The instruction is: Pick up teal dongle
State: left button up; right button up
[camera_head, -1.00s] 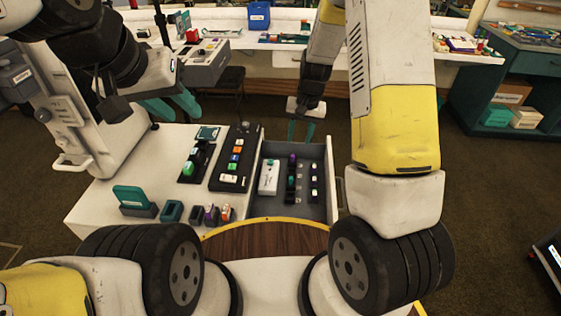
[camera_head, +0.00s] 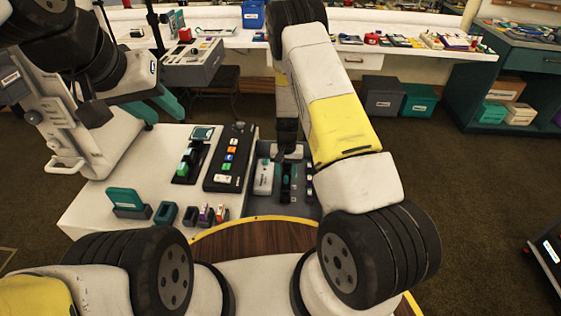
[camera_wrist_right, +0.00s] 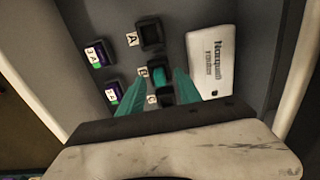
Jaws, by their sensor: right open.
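The teal dongle (camera_wrist_right: 163,96) sits in the middle black holder, beside the label B, in the right wrist view. My right gripper (camera_wrist_right: 160,73) is open, with one teal finger on each side of the dongle. I cannot tell whether the fingers touch it. In the head view my right gripper (camera_head: 287,160) reaches down into the grey drawer (camera_head: 307,209), and its arm hides part of the drawer. My left gripper (camera_head: 165,108) hangs at the left above the white cabinet top, its teal fingers apart and empty.
A white labelled box (camera_wrist_right: 210,62) lies close beside the right finger in the wrist view. An empty black holder (camera_wrist_right: 149,34) is at label A, and purple-and-green pieces (camera_wrist_right: 97,54) stand at the left. The drawer walls enclose the gripper. A black button panel (camera_head: 231,157) stands beside the drawer.

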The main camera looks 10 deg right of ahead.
jog(key=shift+f, duration=0.65)
grip_shut()
